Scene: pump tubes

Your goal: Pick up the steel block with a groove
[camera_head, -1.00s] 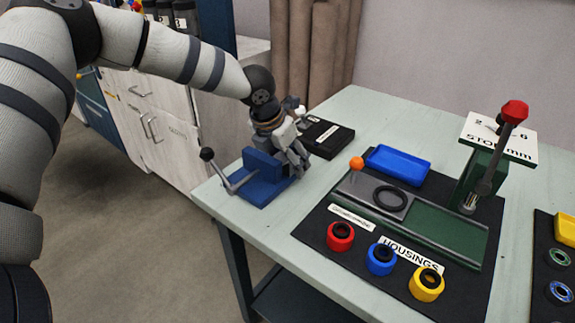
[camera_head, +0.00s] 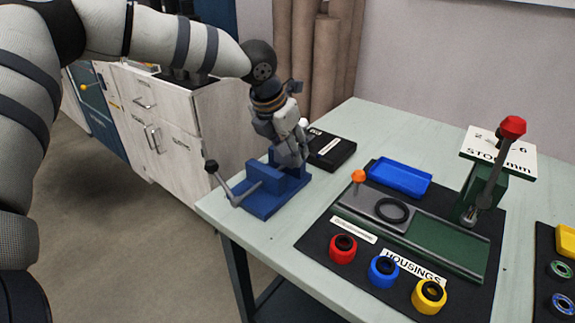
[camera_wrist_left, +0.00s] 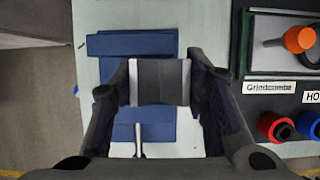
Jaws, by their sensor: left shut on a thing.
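My left gripper (camera_head: 291,158) is over the back part of a blue vise (camera_head: 262,206) at the table's left corner. In the left wrist view my left gripper (camera_wrist_left: 159,83) is shut on the grey steel block (camera_wrist_left: 159,81), with the fingers on its left and right sides. A dark line runs along the block's middle. The blue vise (camera_wrist_left: 112,44) lies below the block in that view. In the head view the block is mostly hidden by the fingers. My right gripper is not in view.
The vise's lever with a black knob (camera_head: 211,167) sticks out front left. A black box (camera_head: 330,150) lies behind. To the right are a blue tray (camera_head: 400,177), red, blue and yellow housings (camera_head: 383,271) and a press with a red knob (camera_head: 513,127).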

